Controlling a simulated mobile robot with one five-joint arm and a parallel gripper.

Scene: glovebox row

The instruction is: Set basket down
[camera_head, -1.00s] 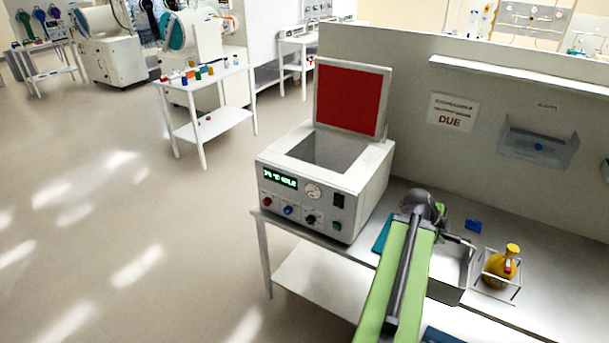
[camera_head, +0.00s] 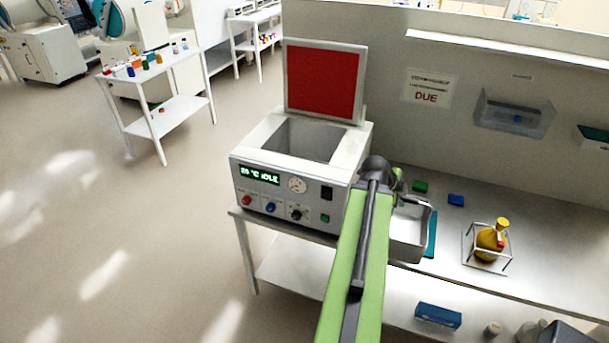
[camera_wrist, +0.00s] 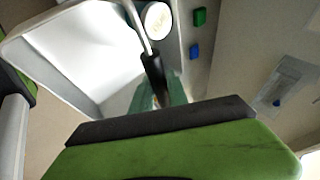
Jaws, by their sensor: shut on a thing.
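The basket (camera_head: 408,240) is a light metal box with a wire handle. In the head view it hangs at the end of my arm, in front of a teal mat (camera_head: 431,236) on the bench. My gripper (camera_wrist: 155,82) is shut on the basket's dark handle grip. The wrist view shows the basket's pale inside (camera_wrist: 85,50), which looks empty. In the head view my arm hides part of the basket and most of the gripper. I cannot tell for sure whether the basket's underside touches the bench.
A white bath unit (camera_head: 300,180) with its red-lined lid (camera_head: 323,82) raised stands to the left. A yellow flask (camera_head: 489,240) in a wire frame stands to the right. Green (camera_head: 420,187) and blue (camera_head: 456,200) blocks lie behind. Bare bench (camera_head: 530,270) lies right of the flask.

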